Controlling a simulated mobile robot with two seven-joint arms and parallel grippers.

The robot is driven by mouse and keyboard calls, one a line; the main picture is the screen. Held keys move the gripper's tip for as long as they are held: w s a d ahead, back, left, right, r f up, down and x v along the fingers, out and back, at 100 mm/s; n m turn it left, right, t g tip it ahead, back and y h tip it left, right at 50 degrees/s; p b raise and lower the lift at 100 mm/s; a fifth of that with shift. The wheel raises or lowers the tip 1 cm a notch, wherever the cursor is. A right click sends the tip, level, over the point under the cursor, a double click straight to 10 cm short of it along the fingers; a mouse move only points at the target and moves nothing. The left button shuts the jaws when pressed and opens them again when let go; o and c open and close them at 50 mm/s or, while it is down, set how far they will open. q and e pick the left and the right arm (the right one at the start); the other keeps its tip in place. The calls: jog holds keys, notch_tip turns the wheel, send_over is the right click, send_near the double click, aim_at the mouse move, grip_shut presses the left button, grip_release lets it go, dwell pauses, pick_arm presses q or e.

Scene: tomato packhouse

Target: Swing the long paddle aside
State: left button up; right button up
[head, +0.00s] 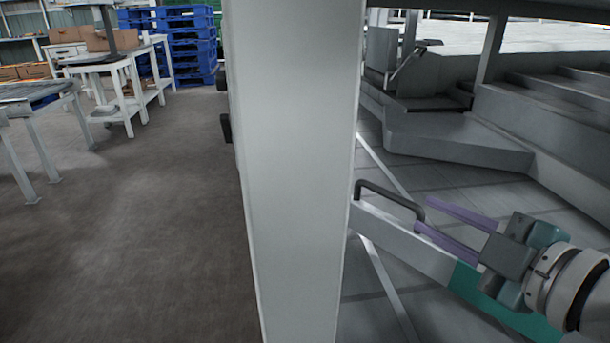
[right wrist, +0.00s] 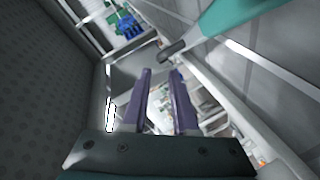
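The long paddle (head: 405,246) is a pale bar with a teal section, running from behind a white post down to the lower right. A dark bent handle (head: 385,195) stands on its upper side. My right gripper (head: 423,215) is open, its two purple fingers apart and pointing at the handle's right end. In the right wrist view, the handle (right wrist: 172,52) shows just beyond the fingertips (right wrist: 160,72), with the teal part of the paddle (right wrist: 238,12) at the top right. I cannot tell whether a finger touches the handle. My left gripper is not in view.
The white upright post (head: 295,170) hides the paddle's far end. Grey stepped machine panels (head: 455,145) lie behind the paddle. The brown floor (head: 150,220) is clear.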

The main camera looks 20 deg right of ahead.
aim_at(399, 200)
jog(key=x, duration=0.9)
jog(key=shift+b, duration=0.3)
jog(key=shift+c, duration=0.4)
grip_shut()
dwell(0.6)
